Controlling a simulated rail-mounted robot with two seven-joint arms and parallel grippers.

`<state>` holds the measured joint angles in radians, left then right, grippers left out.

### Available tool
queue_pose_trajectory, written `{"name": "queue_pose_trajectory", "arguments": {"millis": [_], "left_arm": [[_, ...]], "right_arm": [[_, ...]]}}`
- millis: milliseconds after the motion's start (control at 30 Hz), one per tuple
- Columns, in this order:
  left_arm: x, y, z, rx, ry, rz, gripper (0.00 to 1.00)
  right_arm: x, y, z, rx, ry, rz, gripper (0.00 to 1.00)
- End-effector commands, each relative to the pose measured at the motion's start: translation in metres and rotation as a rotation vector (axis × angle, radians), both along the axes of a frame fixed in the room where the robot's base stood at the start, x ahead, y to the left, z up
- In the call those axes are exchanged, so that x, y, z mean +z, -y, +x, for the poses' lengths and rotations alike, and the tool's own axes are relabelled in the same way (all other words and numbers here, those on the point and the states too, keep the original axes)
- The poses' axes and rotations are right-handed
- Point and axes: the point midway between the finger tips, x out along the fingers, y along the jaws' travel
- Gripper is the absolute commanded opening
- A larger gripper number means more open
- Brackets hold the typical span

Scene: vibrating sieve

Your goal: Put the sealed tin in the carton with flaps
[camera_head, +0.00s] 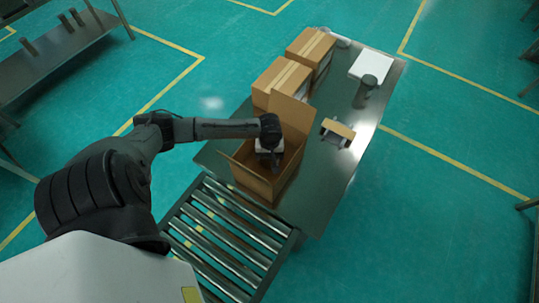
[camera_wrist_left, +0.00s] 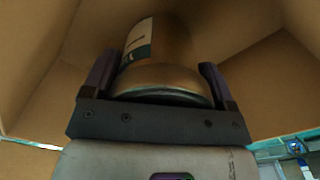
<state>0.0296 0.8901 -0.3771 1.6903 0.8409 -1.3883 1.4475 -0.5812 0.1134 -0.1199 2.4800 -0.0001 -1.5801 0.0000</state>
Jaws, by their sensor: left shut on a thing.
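The open carton with flaps (camera_head: 252,181) stands on the near end of the metal table, its flaps raised. My left gripper (camera_head: 273,163) reaches down into the carton's opening. In the left wrist view my left gripper (camera_wrist_left: 157,70) is shut on the sealed tin (camera_wrist_left: 172,62), a metal cylinder with a white and dark label. Brown carton walls (camera_wrist_left: 265,88) surround the tin in that view. In the head view the tin is mostly hidden by the gripper and carton; I cannot tell whether it touches the bottom. My right gripper is not in view.
Two closed, taped cartons (camera_head: 282,82) (camera_head: 311,47) stand behind the open one. A small stand with a tan top (camera_head: 338,128), a dark cylinder (camera_head: 366,85) and a white flat item (camera_head: 371,66) are on the table (camera_head: 322,172). A roller conveyor (camera_head: 222,236) adjoins the table's near end.

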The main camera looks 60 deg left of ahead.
Motion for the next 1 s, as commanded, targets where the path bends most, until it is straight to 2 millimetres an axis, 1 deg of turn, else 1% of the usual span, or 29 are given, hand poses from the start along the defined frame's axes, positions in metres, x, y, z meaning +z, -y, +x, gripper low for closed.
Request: {"name": "queue_pose_trajectory", "arguments": {"millis": [67, 433, 467, 600, 667, 900, 967, 1000], "left_arm": [[-0.0038, -0.0004, 0.0006, 0.0, 0.001, 0.0, 0.49], [-0.0063, -0.0002, 0.0005, 0.0, 0.001, 0.0, 0.49], [-0.007, -0.0002, 0.0004, -0.001, 0.001, 0.0, 0.81], [-0.007, -0.0002, 0.0002, -0.001, 0.001, 0.0, 0.94], [-0.007, -0.0002, 0.0002, -0.001, 0.0, 0.001, 1.0], [-0.0063, -0.0004, 0.0002, -0.001, 0.0, 0.001, 1.0], [-0.0042, -0.0005, 0.0003, -0.001, 0.001, 0.002, 1.0], [0.0006, -0.0004, 0.0003, -0.001, 0.002, 0.001, 1.0]], "right_arm": [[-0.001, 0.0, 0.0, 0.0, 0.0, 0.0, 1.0], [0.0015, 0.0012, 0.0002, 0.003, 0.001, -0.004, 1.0], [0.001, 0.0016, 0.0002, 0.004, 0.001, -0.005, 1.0], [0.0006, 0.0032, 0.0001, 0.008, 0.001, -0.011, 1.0], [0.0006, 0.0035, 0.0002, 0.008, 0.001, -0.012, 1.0], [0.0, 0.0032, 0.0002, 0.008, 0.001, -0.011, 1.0], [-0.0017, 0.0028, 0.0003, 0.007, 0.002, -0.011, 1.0], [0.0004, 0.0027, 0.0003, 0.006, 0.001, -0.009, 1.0]]}}
